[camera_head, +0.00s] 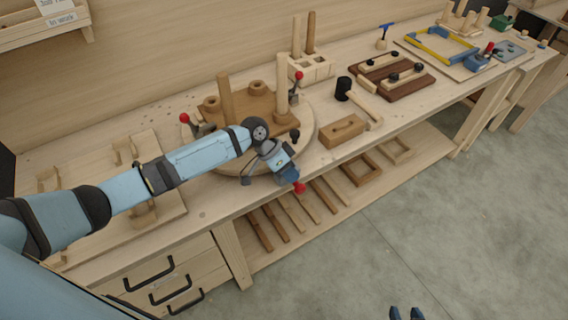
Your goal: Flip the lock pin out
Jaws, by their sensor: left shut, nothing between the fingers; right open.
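A round wooden board (308,125) on the bench carries a brown chair form (245,108) with upright posts. Toggle levers with red knobs stand at its left (184,118) and back right (299,75). A third red knob (299,187) shows at the board's front edge, beside my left gripper (288,174). My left gripper is shut and empty; I cannot tell whether it touches the knob. I cannot pick out the lock pin for certain; the arm and gripper hide part of the board's front. My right gripper (406,313) is open at the bottom edge, over the floor.
A mallet (360,101) and a wooden block (343,132) lie right of the board. A pale block with posts (311,67) stands behind. Wooden strips and frames (361,170) lie on the lower shelf. The floor in front is clear.

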